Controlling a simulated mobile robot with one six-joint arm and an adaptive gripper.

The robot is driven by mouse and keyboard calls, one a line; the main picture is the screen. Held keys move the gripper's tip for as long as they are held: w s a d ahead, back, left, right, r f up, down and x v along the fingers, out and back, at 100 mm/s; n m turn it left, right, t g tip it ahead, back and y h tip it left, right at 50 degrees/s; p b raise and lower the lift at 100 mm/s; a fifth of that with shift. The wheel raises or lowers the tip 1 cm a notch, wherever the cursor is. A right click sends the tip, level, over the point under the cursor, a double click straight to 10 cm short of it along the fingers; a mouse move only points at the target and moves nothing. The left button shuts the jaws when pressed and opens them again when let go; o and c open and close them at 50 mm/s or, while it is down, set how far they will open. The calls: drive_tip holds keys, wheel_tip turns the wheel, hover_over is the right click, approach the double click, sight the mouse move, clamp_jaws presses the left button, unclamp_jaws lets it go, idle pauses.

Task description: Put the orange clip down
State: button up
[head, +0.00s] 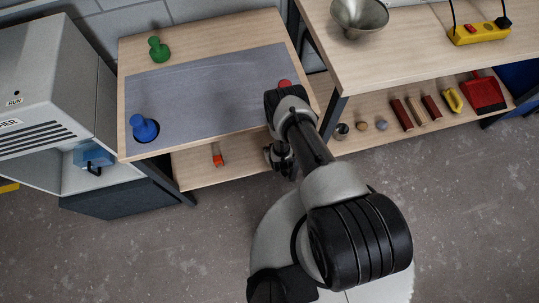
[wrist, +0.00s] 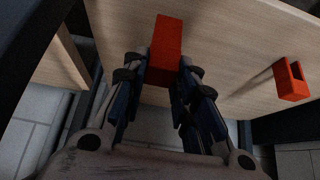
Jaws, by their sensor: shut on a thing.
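My gripper (wrist: 164,72) is shut on an orange clip (wrist: 168,38), a plain orange-red block in the wrist view. The clip points away from me over a pale wooden board. I cannot tell whether it touches the board. In the head view my gripper (head: 279,158) is low by the front edge of the table, largely hidden by my arm, and the held clip is not visible there. A second orange piece with a hollow end (wrist: 291,80) is on the board to the right in the wrist view. A small orange piece (head: 217,155) lies on the lower shelf (head: 195,170) in the head view.
The grey-topped table (head: 205,95) carries a blue peg (head: 144,128), a green peg (head: 158,50) and a red knob (head: 285,84) partly behind my arm. A grey machine (head: 45,80) stands left. A bench (head: 420,55) with a loaded lower shelf stands right.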

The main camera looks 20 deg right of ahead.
wheel_tip(320, 180, down, 4)
drive_tip(key=shift+f+b, duration=0.1)
drive_tip(key=shift+b, duration=0.85)
drive_tip(key=o, duration=0.9)
drive_tip(key=shift+c, duration=0.2)
